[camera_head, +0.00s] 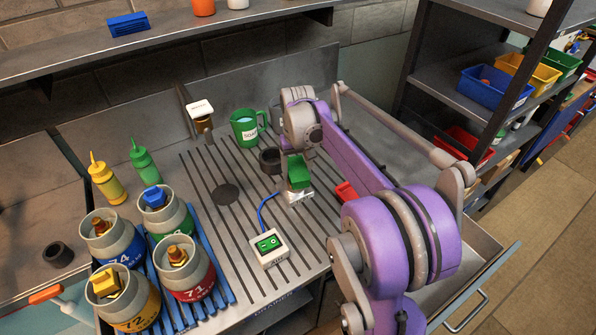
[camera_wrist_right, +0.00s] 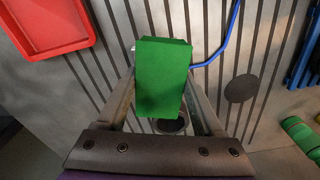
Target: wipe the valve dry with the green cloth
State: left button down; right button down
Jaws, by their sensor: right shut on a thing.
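My right gripper (camera_head: 297,180) is shut on the green cloth (camera_wrist_right: 162,75), a folded block shape. In the head view the cloth (camera_head: 299,171) is over or just above a small white scale plate (camera_head: 296,198); I cannot tell if they touch. Several gas cylinders stand at the left with valves on top: brass on the blue 74 (camera_head: 102,226), the red 71 (camera_head: 177,255) and the yellow 72 (camera_head: 106,285), and a blue-capped one on the green cylinder (camera_head: 156,196). The cloth is well to the right of them. Any wetness is too small to tell. My left gripper is out of view.
A display box (camera_head: 269,249) joins the scale by a blue cable (camera_head: 263,213). Yellow (camera_head: 106,180) and green (camera_head: 144,163) bottles stand left. A red tray (camera_wrist_right: 48,25) lies near the cloth.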

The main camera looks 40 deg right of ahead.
jog(key=shift+s+a, duration=0.35)
jog(key=shift+s, duration=0.45)
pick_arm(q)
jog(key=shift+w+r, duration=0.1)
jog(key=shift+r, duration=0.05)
pick_arm(e)
jog(key=shift+w+d+r, duration=0.1)
jog(key=shift+w+d, duration=0.15)
jog(key=shift+w, duration=0.2)
jog(key=shift+w+d, duration=0.2)
jog(key=shift+w, duration=0.25)
jog(key=shift+r, duration=0.1)
